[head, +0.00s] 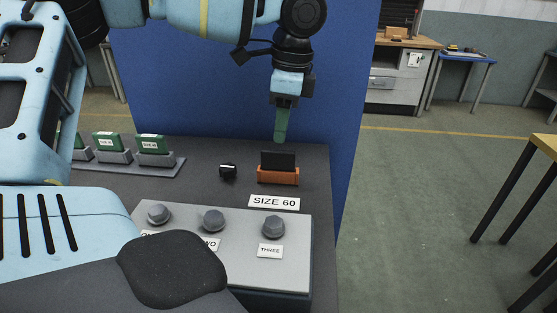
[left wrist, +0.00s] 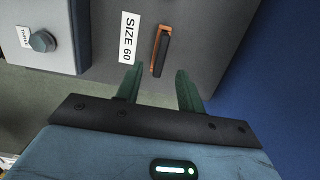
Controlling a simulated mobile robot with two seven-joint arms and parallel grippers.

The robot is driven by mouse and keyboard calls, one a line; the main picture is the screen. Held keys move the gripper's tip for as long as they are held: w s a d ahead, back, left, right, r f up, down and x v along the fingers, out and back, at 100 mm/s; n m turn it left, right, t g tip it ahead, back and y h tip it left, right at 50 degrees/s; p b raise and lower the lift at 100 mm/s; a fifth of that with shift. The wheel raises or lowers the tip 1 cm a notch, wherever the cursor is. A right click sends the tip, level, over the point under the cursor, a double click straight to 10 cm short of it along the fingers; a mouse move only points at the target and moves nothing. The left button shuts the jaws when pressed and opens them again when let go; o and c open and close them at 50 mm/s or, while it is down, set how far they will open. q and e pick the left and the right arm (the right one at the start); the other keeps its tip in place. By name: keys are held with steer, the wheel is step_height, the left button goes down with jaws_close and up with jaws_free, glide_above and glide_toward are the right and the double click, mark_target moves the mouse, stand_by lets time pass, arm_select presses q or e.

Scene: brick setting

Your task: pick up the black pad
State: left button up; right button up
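The black pad (head: 278,160) stands upright in an orange holder (head: 278,177) on the dark bench top, behind the "SIZE 60" label. In the left wrist view, the black pad (left wrist: 162,55) shows as a thin dark strip beside the orange holder (left wrist: 156,42). My left gripper (head: 282,125) points down above and just behind the pad in the head view. Its two green fingers (left wrist: 157,88) are apart with nothing between them, and the pad lies beyond their tips. My right gripper is not in view.
A small black block (head: 228,171) sits left of the holder. Green pads in grey holders (head: 155,158) stand at the left. A grey box with several knobs (head: 220,245) is in front. A blue panel (head: 190,90) rises behind the bench.

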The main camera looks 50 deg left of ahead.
mark_target(279, 151)
arm_select(q)
steer(key=shift+s+a+f+p, duration=0.1)
steer(key=shift+a+f+p, duration=0.1)
steer(key=shift+f, duration=1.7)
steer(key=shift+s+a+f+p, duration=0.1)
steer(key=shift+a+f, duration=0.05)
steer(key=shift+f, duration=1.75)
jaws_close()
